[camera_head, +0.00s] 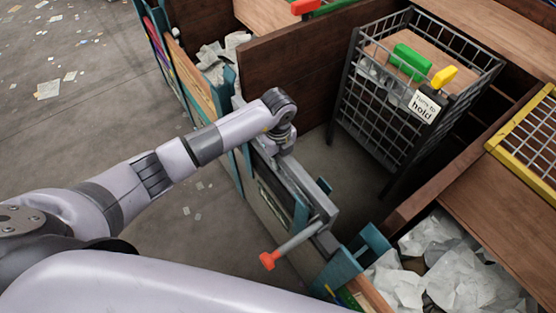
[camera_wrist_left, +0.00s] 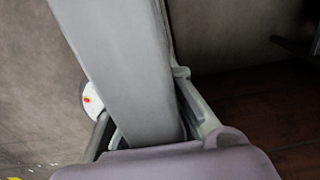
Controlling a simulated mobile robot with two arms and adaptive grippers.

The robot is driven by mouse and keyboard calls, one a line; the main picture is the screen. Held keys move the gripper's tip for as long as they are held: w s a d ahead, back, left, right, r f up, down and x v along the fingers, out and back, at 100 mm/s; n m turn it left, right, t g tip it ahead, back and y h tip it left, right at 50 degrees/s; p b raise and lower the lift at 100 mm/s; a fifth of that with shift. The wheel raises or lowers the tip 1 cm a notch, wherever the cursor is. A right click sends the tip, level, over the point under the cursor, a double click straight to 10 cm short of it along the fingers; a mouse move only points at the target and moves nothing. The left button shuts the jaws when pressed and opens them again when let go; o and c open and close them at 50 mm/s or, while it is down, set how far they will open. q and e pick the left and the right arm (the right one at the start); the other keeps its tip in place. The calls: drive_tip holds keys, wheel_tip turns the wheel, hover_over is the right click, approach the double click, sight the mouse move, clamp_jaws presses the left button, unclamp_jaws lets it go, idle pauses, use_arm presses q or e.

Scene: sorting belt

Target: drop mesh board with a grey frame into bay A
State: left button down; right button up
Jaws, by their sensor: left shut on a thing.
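My left gripper (camera_head: 281,143) points down at the far end of my outstretched left arm. It is shut on a long grey bar (camera_head: 305,185) above a low teal-edged wall. In the left wrist view the bar (camera_wrist_left: 125,65) runs between the two fingers (camera_wrist_left: 150,125) and fills the middle. I cannot tell whether this bar is part of a grey frame. A mesh board with a yellow frame (camera_head: 528,135) lies at the right edge. I see no clear grey-framed mesh board and no bay marked A. My right gripper is out of view.
A grey wire cage (camera_head: 385,125) with a "Turn to hold" label (camera_head: 424,106) stands beyond the bar. An orange-tipped lever (camera_head: 290,243) sticks out at the bar's near end. Crumpled paper (camera_head: 440,270) fills a bay at lower right. The floor at left (camera_head: 60,130) is open, with scraps.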

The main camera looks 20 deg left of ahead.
use_arm(q)
wheel_tip(320, 180, up, 19)
drive_tip(key=p, duration=1.4)
